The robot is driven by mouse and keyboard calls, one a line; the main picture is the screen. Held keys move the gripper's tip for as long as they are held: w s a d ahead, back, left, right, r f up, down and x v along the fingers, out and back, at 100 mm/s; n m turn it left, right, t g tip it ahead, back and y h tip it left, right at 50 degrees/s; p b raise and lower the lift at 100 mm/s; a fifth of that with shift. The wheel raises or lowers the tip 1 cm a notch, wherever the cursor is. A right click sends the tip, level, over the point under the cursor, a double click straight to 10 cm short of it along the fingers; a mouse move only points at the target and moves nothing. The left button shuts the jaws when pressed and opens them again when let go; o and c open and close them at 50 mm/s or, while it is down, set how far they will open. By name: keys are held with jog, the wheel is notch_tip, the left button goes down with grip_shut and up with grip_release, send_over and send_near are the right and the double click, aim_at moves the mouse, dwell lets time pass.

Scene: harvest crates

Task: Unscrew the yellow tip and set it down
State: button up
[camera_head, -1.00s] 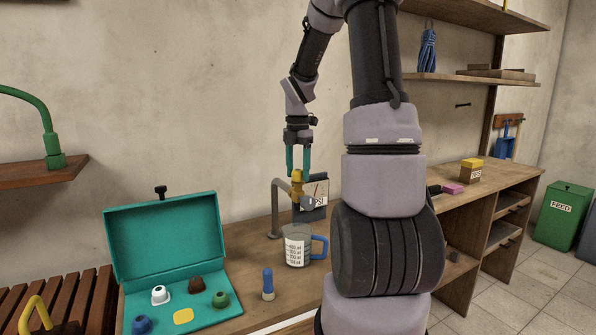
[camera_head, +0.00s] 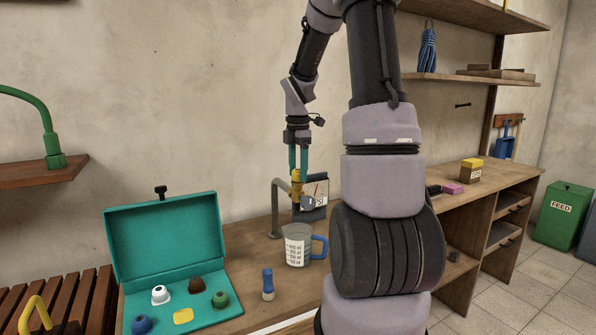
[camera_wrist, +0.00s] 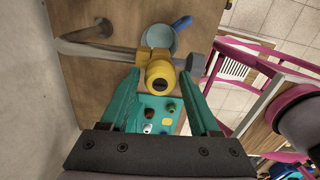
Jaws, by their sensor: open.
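The yellow tip (camera_head: 297,175) is at the end of a bent grey pipe (camera_head: 276,208) above the bench. In the wrist view the yellow tip (camera_wrist: 160,76) shows its round dark opening and sits on a brass fitting (camera_wrist: 150,54). My gripper (camera_head: 298,170) points down over the tip. In the wrist view its two teal fingers (camera_wrist: 157,88) are apart, one on each side of the tip, with visible gaps. I cannot tell how far down the fingers reach along the tip.
A measuring jug (camera_head: 297,245) with a blue handle stands below the pipe. An open teal case (camera_head: 160,240) with several coloured nozzles and a yellow square lies left. A blue-topped bottle (camera_head: 267,284) stands between them. A dial gauge (camera_head: 316,193) is behind the tip.

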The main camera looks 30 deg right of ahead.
jog(key=shift+m, duration=0.8)
jog(key=shift+m, duration=0.8)
jog(key=shift+m, duration=0.9)
jog(key=shift+m, duration=0.8)
